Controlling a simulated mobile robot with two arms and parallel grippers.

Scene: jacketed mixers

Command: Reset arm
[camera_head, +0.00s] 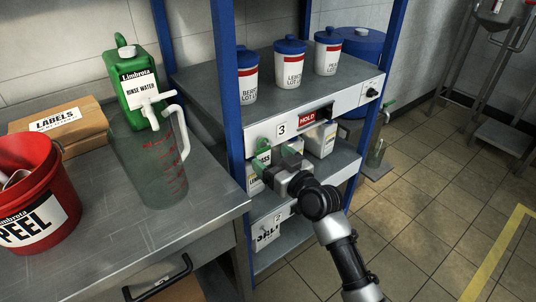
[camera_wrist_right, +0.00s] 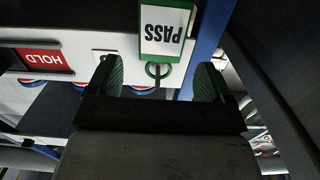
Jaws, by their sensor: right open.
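My right gripper (camera_head: 278,156) is in front of the blue-framed shelf rack, just below the shelf edge plate marked 3. In the right wrist view its two green-padded fingers (camera_wrist_right: 159,80) are spread apart. A white PASS tag with a green border (camera_wrist_right: 166,28) appears upside down just beyond them. The tag's green ring sits on a small peg, in line with the gap between the fingers, and the fingers look clear of it. In the head view the gripper hides most of that spot. My left gripper is not in view.
A red HOLD sign (camera_head: 308,119) sits on the shelf edge plate (camera_head: 345,107). Blue-lidded tubs (camera_head: 288,64) stand above, and white containers (camera_head: 320,138) below. A steel table (camera_head: 110,240) at left bears a clear jug (camera_head: 150,165) and red bucket (camera_head: 35,195).

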